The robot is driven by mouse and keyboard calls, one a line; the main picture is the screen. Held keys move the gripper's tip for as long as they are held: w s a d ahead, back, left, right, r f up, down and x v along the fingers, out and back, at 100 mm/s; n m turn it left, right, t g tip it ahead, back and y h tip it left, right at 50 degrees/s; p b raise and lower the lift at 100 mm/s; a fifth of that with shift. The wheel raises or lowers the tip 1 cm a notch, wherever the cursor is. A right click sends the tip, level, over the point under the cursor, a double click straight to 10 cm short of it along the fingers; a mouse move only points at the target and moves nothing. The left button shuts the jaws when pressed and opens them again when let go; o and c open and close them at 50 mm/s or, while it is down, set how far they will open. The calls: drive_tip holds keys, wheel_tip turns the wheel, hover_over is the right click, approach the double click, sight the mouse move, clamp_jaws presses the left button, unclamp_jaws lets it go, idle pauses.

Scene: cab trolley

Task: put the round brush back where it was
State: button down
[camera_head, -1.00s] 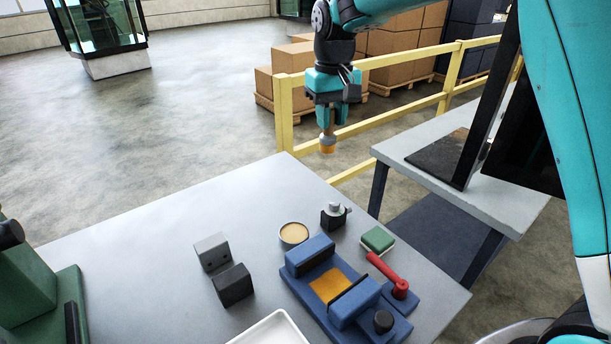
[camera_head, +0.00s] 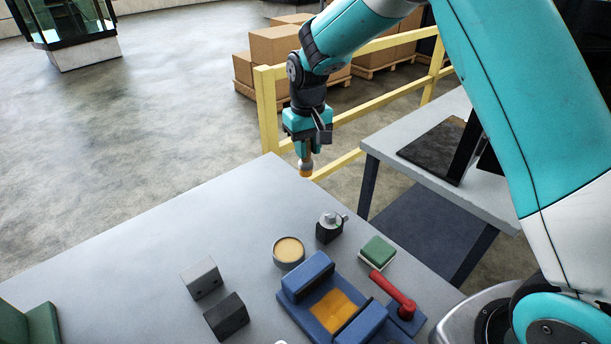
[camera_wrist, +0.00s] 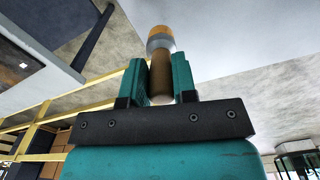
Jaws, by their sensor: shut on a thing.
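My gripper (camera_head: 304,157) is shut on the round brush (camera_head: 306,167), which hangs below the fingers with its orange end down. The gripper and brush are in the air near the far corner of the grey table (camera_head: 200,225). In the wrist view, the brush (camera_wrist: 160,68) sits between the two teal fingers, with a brown handle, a grey band and an orange tip. Its tip is clear of any surface that I can make out.
On the table stand a round tin (camera_head: 288,252), a small grey device (camera_head: 329,228), a green-topped block (camera_head: 378,251), a blue vise (camera_head: 310,277) with a red handle, and two angled blocks (camera_head: 202,278). A yellow railing (camera_head: 266,110) runs behind.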

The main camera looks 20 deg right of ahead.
sight(307, 175)
wheel_tip(307, 175, down, 9)
drive_tip(key=shift+f+p, duration=0.2)
drive_tip(key=shift+p, duration=0.7)
drive_tip(key=shift+f, duration=0.2)
drive_tip(key=c, duration=0.9)
unclamp_jaws()
drive_tip(key=shift+r, duration=0.15)
